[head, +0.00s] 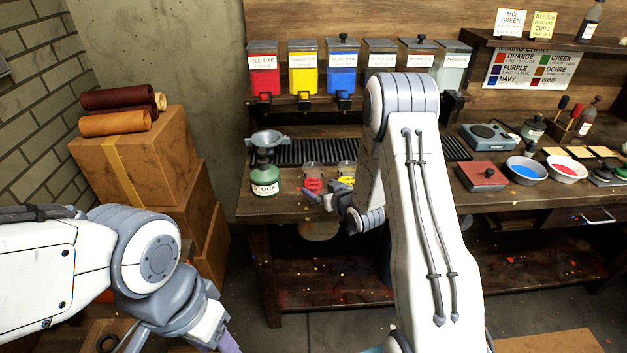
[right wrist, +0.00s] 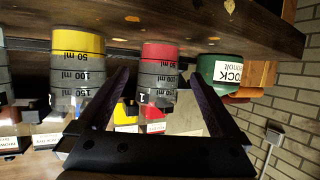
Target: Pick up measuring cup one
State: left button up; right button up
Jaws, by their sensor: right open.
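Two clear measuring cups stand on the bench: a red-based measuring cup (head: 313,184) and, to its right, a yellow-based measuring cup (head: 348,181). In the right wrist view, which is upside down, the red-based cup (right wrist: 160,68) shows between the finger lines and the yellow-based cup (right wrist: 78,72) is to the left. My left gripper is mostly cut off at the bottom of the head view.
Dye dispensers, red (head: 263,75), yellow (head: 303,73) and blue (head: 341,73), hang behind. Bowls, a scale (head: 490,136) and a red pad (head: 482,176) occupy the right side.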

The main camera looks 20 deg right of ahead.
aim_at(317, 182)
jog(key=shift+r+p+x, duration=0.15)
jog(key=shift+p+x, duration=0.3)
jog(key=shift+x, duration=1)
jog(key=shift+r+p+x, duration=0.2)
jog(key=shift+p+x, duration=0.25)
jog(key=shift+x, duration=1.05)
jog(key=shift+w+d, duration=0.1)
jog(key=c, duration=1.4)
jog(key=shift+r, duration=0.2)
